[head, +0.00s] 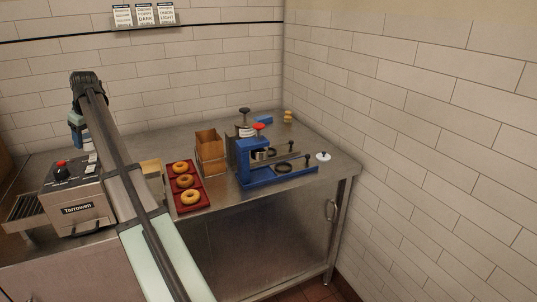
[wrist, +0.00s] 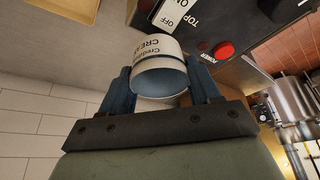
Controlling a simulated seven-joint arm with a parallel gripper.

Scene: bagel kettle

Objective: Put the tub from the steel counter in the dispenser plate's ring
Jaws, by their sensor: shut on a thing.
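A white tub (wrist: 158,68) with dark lettering and a dark band is between the two blue fingers of my gripper (wrist: 160,88) in the wrist view. My gripper is shut on it. The blue dispenser fixture (head: 285,177) stands at the right of the steel counter (head: 225,205), well away from my gripper. It has dark round parts and black-knobbed levers; I cannot tell clearly which is the plate's ring.
The Tarrowen machine (head: 78,207) stands at the left; its red button (wrist: 224,50) shows close to the tub in the wrist view. A tiled wall is at right.

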